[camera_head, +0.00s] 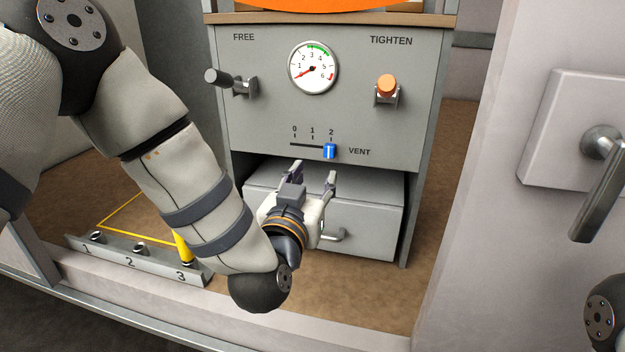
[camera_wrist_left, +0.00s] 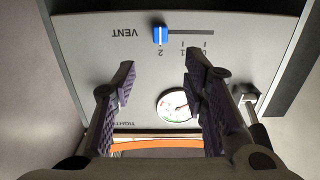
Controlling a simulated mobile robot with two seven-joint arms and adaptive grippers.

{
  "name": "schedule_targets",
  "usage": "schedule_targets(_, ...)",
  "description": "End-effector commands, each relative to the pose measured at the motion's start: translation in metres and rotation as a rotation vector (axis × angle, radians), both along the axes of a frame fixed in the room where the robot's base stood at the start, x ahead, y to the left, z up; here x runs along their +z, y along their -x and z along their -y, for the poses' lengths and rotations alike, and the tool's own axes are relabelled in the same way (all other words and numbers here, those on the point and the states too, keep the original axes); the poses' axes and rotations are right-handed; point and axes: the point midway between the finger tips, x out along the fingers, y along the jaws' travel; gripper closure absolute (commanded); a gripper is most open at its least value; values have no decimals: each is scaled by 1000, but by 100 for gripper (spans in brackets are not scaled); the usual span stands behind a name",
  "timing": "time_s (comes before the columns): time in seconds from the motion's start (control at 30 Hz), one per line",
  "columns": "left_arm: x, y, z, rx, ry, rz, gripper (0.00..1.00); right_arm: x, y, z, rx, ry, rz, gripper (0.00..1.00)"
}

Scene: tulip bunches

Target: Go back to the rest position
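My left gripper (camera_head: 314,176) is in front of the grey machine panel (camera_head: 262,115), just below the blue vent slider (camera_head: 330,151). Its two fingers are apart with nothing between them, as the left wrist view (camera_wrist_left: 160,85) also shows. The blue slider stands at 2 on its scale, and it also shows in the left wrist view (camera_wrist_left: 160,35), beyond the fingertips. My left arm reaches across from the upper left. My right gripper is out of view; only a dark joint of mine shows at the lower right edge.
A grey drawer (camera_head: 372,215) with a handle (camera_head: 335,236) lies close behind and below my left gripper. A dark lever (camera_head: 218,78), a round gauge (camera_head: 313,67) and an orange-tipped lever (camera_head: 387,86) are above. A numbered rail (camera_head: 137,262) with a yellow piece (camera_head: 183,246) is at lower left. A door handle (camera_head: 598,185) is at right.

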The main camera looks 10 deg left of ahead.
Motion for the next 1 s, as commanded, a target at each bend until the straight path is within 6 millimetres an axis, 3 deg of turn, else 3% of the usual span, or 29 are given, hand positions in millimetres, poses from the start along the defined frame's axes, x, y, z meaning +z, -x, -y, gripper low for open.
schedule_targets(0.33,-4,5,0,-2,0,-10,60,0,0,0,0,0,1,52)
schedule_targets(0.37,-11,7,0,-6,-1,-30,60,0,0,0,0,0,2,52)
schedule_targets(0.47,-65,26,-4,-34,-6,-183,60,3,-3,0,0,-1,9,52)
schedule_targets(0.57,-148,73,-12,-69,-9,-443,60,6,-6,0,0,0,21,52)
schedule_targets(0.6,-180,98,-17,-78,-7,-554,60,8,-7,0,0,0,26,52)
schedule_targets(0.67,-222,140,-26,-84,-3,-719,60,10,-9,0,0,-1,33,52)
schedule_targets(0.73,-264,195,-38,-84,2,-913,60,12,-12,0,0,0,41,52)
schedule_targets(0.8,-296,256,-52,-71,5,-1108,60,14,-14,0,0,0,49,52)
schedule_targets(0.87,-315,311,-64,-53,7,-1270,60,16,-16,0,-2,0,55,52)
schedule_targets(0.9,-322,345,-72,-38,8,-1370,60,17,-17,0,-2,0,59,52)
schedule_targets(1.0,-329,418,-89,4,8,-1582,60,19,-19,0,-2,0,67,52)
